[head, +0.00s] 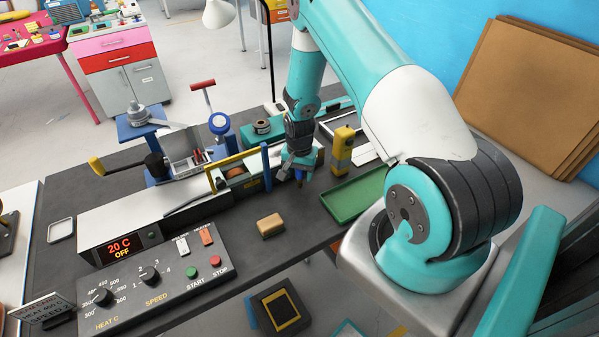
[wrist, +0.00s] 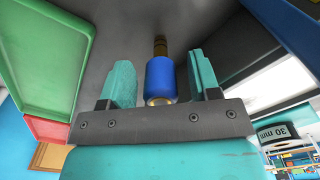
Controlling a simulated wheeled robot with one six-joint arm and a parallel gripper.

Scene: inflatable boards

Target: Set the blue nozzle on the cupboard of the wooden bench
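The blue nozzle (wrist: 160,80) stands between the two teal fingers of my gripper (wrist: 161,68) in the wrist view, with a gap on each side. It has a blue body and a brass-coloured tip. In the head view my gripper (head: 300,160) is low over the dark worktop, and a little of the nozzle (head: 299,175) shows below it. The fingers are open. A cupboard (head: 128,82) with pink and red drawers and grey doors stands at the back left in the head view. I cannot make out a wooden bench with certainty.
A green tray (head: 355,193) lies right of my gripper, with a yellow device (head: 342,148) behind it. A blue and yellow frame (head: 238,168) stands close on the left. A tan block (head: 270,225) and the control panel (head: 150,275) are nearer. Pale floor separates the worktop from the cupboard.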

